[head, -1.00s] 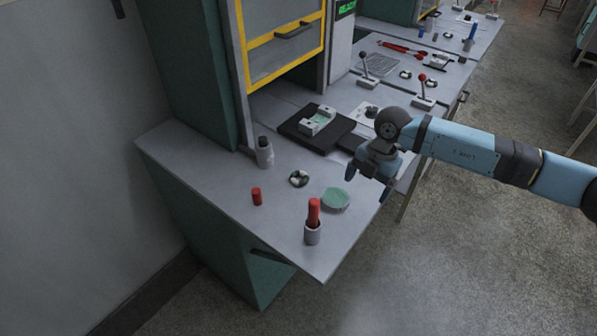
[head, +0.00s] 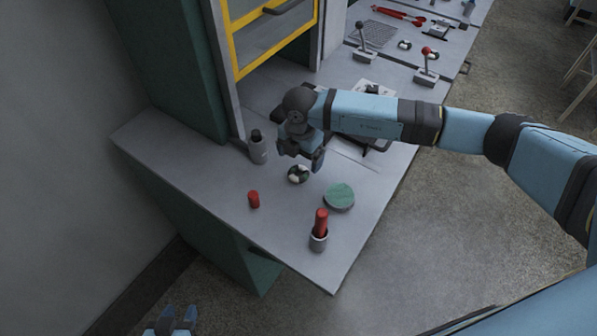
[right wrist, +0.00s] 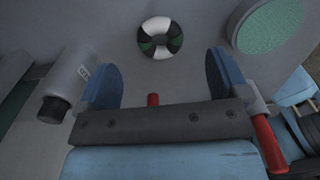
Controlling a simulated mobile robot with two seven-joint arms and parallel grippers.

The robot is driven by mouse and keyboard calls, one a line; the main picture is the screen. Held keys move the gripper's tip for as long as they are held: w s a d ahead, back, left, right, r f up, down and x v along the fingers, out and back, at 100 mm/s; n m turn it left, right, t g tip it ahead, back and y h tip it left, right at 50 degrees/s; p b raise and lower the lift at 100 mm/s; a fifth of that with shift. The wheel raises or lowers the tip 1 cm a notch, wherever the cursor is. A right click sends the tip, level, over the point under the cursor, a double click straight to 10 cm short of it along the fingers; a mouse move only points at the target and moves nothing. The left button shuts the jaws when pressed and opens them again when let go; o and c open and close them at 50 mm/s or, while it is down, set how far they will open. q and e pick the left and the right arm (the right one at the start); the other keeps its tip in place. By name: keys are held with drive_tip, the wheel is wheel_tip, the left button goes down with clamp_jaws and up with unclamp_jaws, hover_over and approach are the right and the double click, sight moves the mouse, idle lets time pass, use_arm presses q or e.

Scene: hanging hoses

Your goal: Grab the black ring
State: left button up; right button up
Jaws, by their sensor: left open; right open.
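A small ring (head: 297,175) with black and white segments lies flat on the grey bench. It also shows in the right wrist view (right wrist: 175,37), ahead of the fingers, with green showing inside it. My right gripper (head: 301,156) is open and empty just above and behind the ring in the head view. In the right wrist view its blue fingers are wide apart, and the ring lies beyond the gap between them. My left gripper (head: 171,321) is open and empty at the bottom left of the head view, low and away from the bench.
A yellow-framed cabinet (head: 272,40) rises behind. Joystick boxes (head: 427,78) stand further right.

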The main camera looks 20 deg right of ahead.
sight(299, 176)
drive_tip(key=f, duration=0.3)
drive_tip(key=f+p, duration=0.1)
drive_tip(key=f, duration=0.1)
drive_tip(key=shift+s+a+f, duration=0.15)
drive_tip(key=shift+a+f, duration=0.1)
drive_tip(key=shift+f, duration=0.05)
drive_tip(key=shift+c, duration=0.4)
drive_tip(key=c, duration=0.9)
